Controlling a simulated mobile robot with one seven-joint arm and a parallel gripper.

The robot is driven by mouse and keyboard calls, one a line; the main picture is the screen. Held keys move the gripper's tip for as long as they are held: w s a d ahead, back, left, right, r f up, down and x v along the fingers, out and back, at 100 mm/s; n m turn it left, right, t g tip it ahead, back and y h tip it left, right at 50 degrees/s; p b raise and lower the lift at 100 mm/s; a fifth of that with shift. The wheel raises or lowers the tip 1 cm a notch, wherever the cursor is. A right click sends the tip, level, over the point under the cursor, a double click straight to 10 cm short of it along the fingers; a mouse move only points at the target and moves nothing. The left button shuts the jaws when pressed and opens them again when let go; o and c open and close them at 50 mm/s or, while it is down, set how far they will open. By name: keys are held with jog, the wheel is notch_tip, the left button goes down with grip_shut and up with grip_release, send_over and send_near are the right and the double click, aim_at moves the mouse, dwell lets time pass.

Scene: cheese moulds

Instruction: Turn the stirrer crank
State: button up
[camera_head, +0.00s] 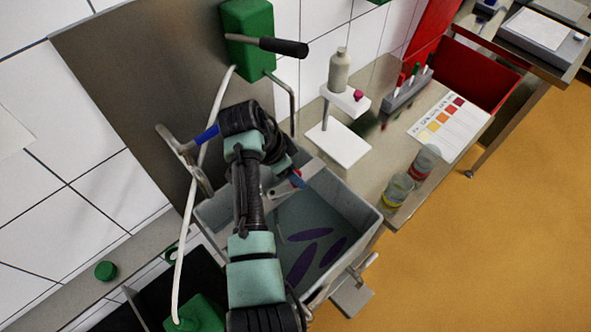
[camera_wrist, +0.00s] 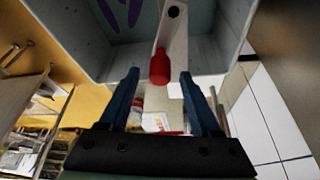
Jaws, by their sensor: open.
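The stirrer crank shows in the wrist view as a pale flat arm (camera_wrist: 172,32) with a dark pivot dot and a red knob (camera_wrist: 160,66) at its near end. A gap shows on both sides of the knob. My own wrist hides part of the crank in the head view.
The tub holds dark liquid with purple oval shapes (camera_head: 308,248). A green box with a black-gripped lever (camera_head: 285,46) is on the wall above. A white stand with a bottle (camera_head: 339,70), jars (camera_head: 398,190) and a colour chart (camera_head: 442,120) are to the right.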

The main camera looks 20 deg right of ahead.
jog(key=shift+x, duration=0.9)
grip_shut()
dwell(0.9)
